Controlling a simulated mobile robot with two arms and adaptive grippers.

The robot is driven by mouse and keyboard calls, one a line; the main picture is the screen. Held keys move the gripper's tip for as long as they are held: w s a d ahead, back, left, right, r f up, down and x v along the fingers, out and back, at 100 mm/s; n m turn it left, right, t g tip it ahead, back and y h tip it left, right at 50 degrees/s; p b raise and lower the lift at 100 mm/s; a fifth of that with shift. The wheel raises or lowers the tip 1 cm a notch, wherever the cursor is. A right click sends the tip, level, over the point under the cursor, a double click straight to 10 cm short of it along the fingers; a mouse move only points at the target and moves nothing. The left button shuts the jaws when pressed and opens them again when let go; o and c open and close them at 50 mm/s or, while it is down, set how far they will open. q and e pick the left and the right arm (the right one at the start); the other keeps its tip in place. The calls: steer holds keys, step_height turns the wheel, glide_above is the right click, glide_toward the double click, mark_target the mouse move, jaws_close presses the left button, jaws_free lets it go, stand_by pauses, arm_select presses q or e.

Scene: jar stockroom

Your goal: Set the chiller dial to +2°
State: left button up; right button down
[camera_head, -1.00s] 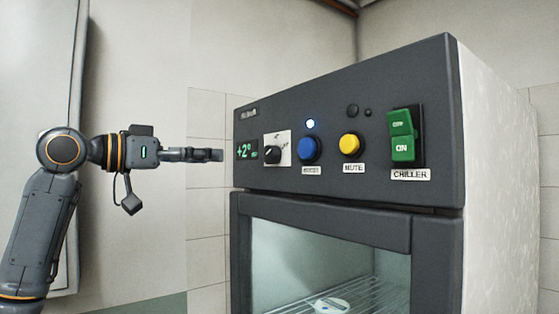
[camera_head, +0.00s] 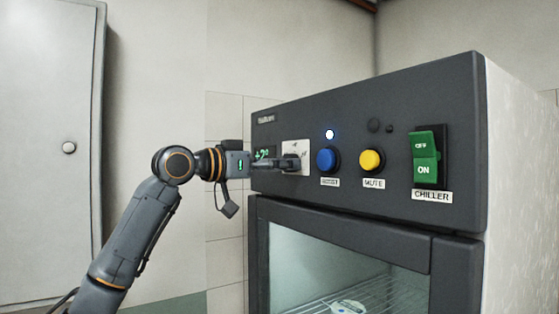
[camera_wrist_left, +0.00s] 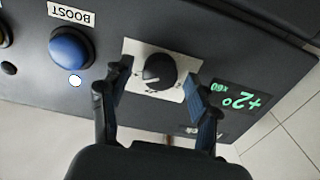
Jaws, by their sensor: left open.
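The chiller dial (camera_wrist_left: 159,71) is a black knob on a pale plate (camera_wrist_left: 136,48) on the chiller's dark front panel. In the head view the plate (camera_head: 296,146) shows, with my gripper in front of the dial. The green display (camera_wrist_left: 237,99) reads +2°; in the head view my arm partly covers the display (camera_head: 262,155). My left gripper (camera_wrist_left: 162,76) is open, its fingers spread on either side of the dial. Whether they touch it I cannot tell. It also shows in the head view (camera_head: 292,163). My right gripper is not in view.
Right of the dial in the head view are a blue button (camera_head: 327,160), a yellow MUTE button (camera_head: 371,160) and a green CHILLER switch (camera_head: 425,158) with ON and OFF marks. A lit lamp (camera_head: 329,134) sits above the blue button. The glass door (camera_head: 340,262) below is shut.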

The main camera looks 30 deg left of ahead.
arm_select(q)
steer(key=shift+c, duration=0.2)
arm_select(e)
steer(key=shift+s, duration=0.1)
arm_select(q)
steer(key=c, duration=1.1)
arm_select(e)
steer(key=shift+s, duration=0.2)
arm_select(q)
steer(key=shift+n, duration=0.3)
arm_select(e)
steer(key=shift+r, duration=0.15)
arm_select(q)
steer(key=n+p, duration=0.6)
steer(key=n, duration=1.7)
steer(key=shift+r, duration=0.2)
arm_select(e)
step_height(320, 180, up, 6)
arm_select(q)
steer(key=shift+n+p, duration=0.3)
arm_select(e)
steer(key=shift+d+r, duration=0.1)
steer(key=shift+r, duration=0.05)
arm_select(q)
steer(key=o, duration=1.1)
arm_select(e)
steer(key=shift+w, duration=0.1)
